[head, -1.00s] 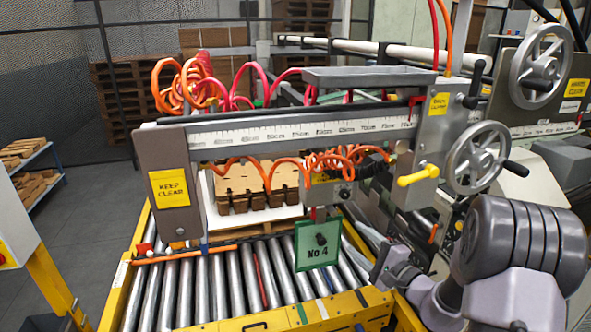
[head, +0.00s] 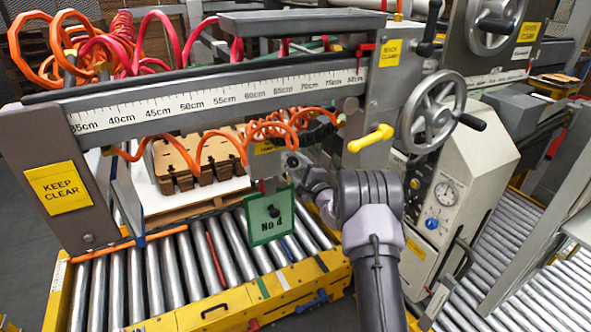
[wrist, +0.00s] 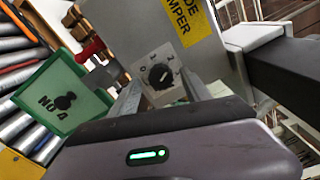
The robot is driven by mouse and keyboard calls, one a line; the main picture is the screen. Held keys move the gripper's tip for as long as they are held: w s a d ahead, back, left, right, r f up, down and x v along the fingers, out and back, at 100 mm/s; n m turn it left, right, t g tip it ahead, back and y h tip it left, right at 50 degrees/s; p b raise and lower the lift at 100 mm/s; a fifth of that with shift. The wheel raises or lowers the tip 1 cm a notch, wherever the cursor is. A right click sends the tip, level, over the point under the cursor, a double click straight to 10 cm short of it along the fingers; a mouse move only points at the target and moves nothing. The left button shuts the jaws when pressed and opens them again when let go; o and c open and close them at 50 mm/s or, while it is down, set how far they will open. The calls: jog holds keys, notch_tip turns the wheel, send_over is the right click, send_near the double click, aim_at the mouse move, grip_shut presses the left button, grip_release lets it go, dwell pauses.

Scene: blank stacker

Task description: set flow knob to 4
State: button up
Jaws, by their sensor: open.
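In the wrist view a round black knob (wrist: 160,76) with a pale pointer line sits on a light plate with small dial marks. My gripper (wrist: 161,95) is open, one finger showing on each side of the knob plate; the knob appears ahead of the fingers, and contact cannot be told. In the head view my gripper (head: 308,178) is below the ruler beam, beside a small grey box with a round face (head: 292,161), probably this same knob.
A green No 4 sign (head: 270,216) hangs just left of my gripper. The ruler beam (head: 220,98) with orange coiled hoses is above. A yellow handle (head: 370,138) and handwheel (head: 432,112) are at right. A blue knob (head: 432,223) and gauge (head: 446,193) sit on the cabinet.

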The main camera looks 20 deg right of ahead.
jog(key=shift+w, duration=0.5)
grip_shut()
jog(key=shift+m, duration=0.3)
jog(key=m+p, duration=0.1)
jog(key=m, duration=0.3)
jog(key=shift+m, duration=0.3)
jog(key=m+p, duration=0.1)
jog(key=m, duration=0.4)
jog(key=shift+m, duration=0.3)
jog(key=m+p, duration=0.2)
jog(key=m, duration=0.3)
jog(key=m+p, duration=0.1)
jog(key=m, duration=0.4)
jog(key=shift+p, duration=0.3)
jog(key=shift+m, duration=0.4)
